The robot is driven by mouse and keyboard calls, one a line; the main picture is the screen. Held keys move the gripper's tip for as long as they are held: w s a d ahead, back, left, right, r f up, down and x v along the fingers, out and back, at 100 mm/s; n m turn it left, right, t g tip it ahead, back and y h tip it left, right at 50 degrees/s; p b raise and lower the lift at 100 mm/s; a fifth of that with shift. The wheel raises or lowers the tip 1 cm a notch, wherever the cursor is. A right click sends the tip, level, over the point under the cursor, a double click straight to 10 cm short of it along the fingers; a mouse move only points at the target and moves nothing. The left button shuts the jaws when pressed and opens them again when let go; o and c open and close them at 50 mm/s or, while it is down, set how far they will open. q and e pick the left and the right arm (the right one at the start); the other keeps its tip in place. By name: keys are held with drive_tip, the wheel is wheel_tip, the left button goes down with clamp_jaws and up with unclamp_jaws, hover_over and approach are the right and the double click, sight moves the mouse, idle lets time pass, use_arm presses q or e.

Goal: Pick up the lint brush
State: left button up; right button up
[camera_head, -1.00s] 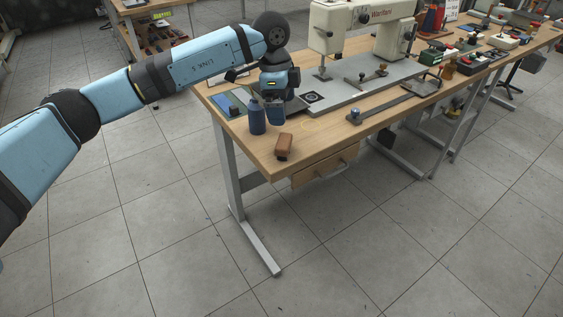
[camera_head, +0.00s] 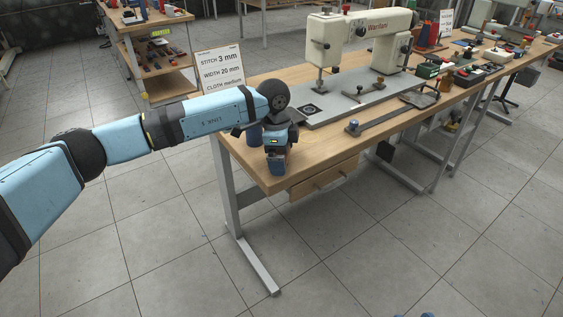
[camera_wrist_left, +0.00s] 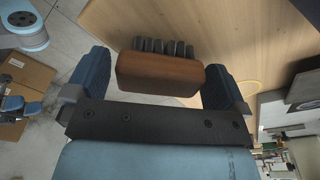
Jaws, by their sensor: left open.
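The lint brush (camera_wrist_left: 160,74) is a brown wooden block with a row of dark bristles. In the left wrist view it lies between the two blue fingers of my left gripper (camera_wrist_left: 154,82), with a gap at each side. My left gripper (camera_head: 277,166) is open and points down at the table's near left corner in the head view, where it hides the brush. Two small blue tips at the bottom edge of the head view may be my right gripper; too little shows to tell its state.
The wooden table (camera_head: 322,152) carries a cream sewing machine (camera_head: 350,35) and a long metal ruler-like bar (camera_head: 385,120). A sign (camera_head: 220,72) stands at the table's far left. A drawer (camera_head: 322,178) hangs under the front edge.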

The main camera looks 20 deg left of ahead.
use_arm(q)
drive_tip(key=shift+f, duration=0.6)
drive_tip(key=shift+d, duration=0.1)
drive_tip(key=c, duration=0.9)
drive_tip(key=shift+c, duration=0.2)
use_arm(e)
drive_tip(key=shift+s+a+r, duration=0.1)
drive_tip(key=shift+a+r, duration=0.05)
drive_tip(key=shift+r, duration=0.05)
use_arm(q)
wheel_tip(320, 180, up, 5)
drive_tip(key=shift+r+p, duration=0.15)
drive_tip(key=shift+p, duration=0.55)
wheel_tip(320, 180, up, 2)
drive_tip(key=shift+r, duration=0.15)
wheel_tip(320, 180, up, 12)
drive_tip(key=p, duration=0.2)
drive_tip(key=shift+r+p, duration=0.25)
drive_tip(key=shift+p, duration=0.05)
use_arm(e)
drive_tip(key=s+d+f+g+h, duration=0.1)
drive_tip(key=s+d+f+g, duration=0.1)
drive_tip(key=f, duration=0.3)
drive_tip(key=shift+d+f+g+h, duration=0.15)
drive_tip(key=shift+d+g+h, duration=0.25)
drive_tip(key=shift+d, duration=0.1)
